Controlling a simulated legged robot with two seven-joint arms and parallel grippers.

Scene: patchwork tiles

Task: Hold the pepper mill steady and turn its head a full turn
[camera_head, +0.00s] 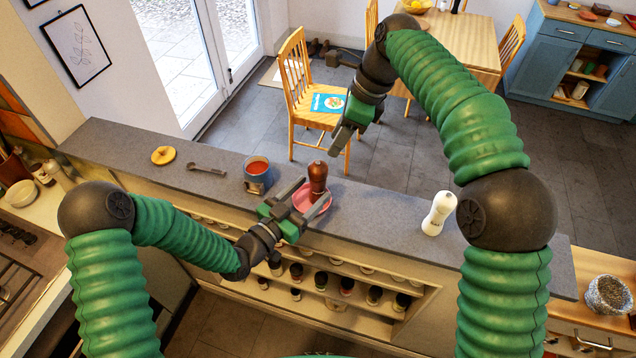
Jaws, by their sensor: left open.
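A dark brown pepper mill (318,178) stands upright on a pink dish (322,207) on the grey counter. My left gripper (316,190) is open and low at the mill, with one finger on its left and the other in front of it to the right. I cannot tell whether either finger touches it. My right gripper (342,140) hangs above and behind the mill, to its right, apart from it. A white mill (438,213) with dark lettering stands farther right on the counter.
A spoon (207,170) and a yellow round lid (163,155) lie farther left. The counter (385,205) is clear between the two mills. A wooden chair (297,85) stands behind it.

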